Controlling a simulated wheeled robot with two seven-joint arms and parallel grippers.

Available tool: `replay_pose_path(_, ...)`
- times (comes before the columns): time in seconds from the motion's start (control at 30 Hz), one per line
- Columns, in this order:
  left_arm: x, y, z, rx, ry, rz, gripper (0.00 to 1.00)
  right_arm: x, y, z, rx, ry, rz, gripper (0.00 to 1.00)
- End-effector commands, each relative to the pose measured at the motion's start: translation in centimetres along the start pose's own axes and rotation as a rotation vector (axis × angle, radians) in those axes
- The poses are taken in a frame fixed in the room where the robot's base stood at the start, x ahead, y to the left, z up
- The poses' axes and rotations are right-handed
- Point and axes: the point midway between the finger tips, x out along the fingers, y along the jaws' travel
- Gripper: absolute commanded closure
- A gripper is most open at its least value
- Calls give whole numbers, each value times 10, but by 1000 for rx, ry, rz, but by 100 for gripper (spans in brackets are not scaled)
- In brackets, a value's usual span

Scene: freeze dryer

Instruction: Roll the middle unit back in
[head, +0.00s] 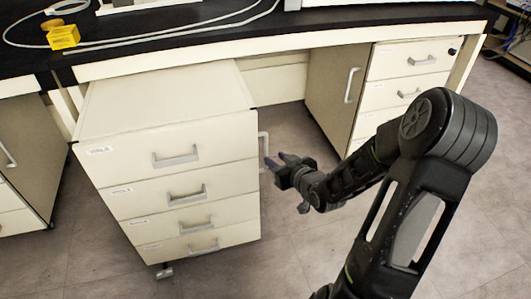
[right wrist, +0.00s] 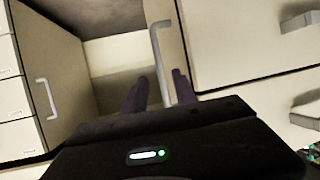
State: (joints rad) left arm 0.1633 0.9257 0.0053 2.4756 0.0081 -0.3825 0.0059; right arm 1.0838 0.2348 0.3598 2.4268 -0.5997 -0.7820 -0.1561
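The middle unit (head: 165,185) is a cream drawer cabinet on castors. It stands out in front of the bench, turned at an angle, with several drawers with grey handles facing me. A pale upright bar handle (head: 263,150) sticks out at its right front edge. It also shows in the right wrist view (right wrist: 158,45). My right gripper (head: 277,160) is just right of this handle, fingers pointing towards it. In the right wrist view the fingers (right wrist: 158,92) are apart, with the handle's lower end appearing between them; I cannot tell whether they touch it. My left gripper is out of view.
A black bench top (head: 260,30) runs above, with a yellow box (head: 64,36) and cables on it. A fixed cabinet with drawers (head: 395,85) stands right of the open bay; another cabinet (head: 22,160) is at left. The grey floor (head: 290,250) in front is clear.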

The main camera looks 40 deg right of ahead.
Motion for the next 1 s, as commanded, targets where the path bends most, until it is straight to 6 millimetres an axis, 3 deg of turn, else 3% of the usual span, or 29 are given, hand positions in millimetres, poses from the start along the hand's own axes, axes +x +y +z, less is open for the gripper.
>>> replay_pose_path(0.5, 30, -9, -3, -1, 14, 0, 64, 68, -1, 3, 2, 0, -1, 66)
replay_pose_path(0.87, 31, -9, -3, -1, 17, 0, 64, 76, -1, 1, 2, -1, 0, 66)
replay_pose_path(1.0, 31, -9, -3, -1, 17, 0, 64, 76, -1, 1, 2, -1, 0, 75)
